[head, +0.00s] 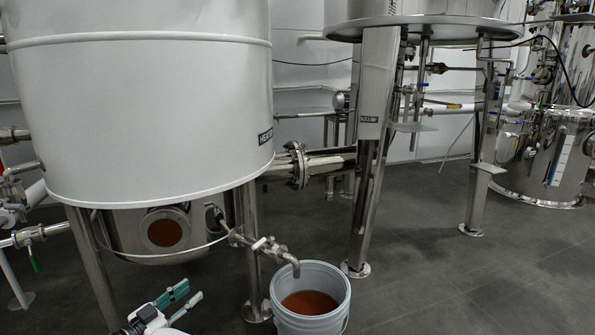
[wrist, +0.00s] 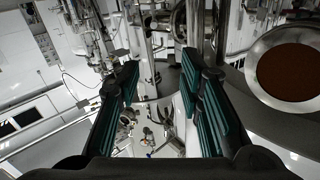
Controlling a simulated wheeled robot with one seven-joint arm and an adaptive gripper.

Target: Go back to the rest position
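My gripper (head: 193,289) shows at the bottom of the head view, left of the bucket and below the large white tank. In the wrist view my gripper (wrist: 160,72) has its two green-padded fingers spread apart with nothing between them. It is open and empty. It appears clear of the tank and the bucket in the head view. Most of my arm is outside the head view. The rest position itself is not marked in either view.
A light grey bucket (head: 283,318) of reddish-brown liquid stands below a metal tap (head: 270,246). The white tank (head: 145,110) has a round brown-filled window (head: 165,230) underneath. Tank legs (head: 372,190) and pipes stand behind. Grey floor (head: 440,290) is clear at right.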

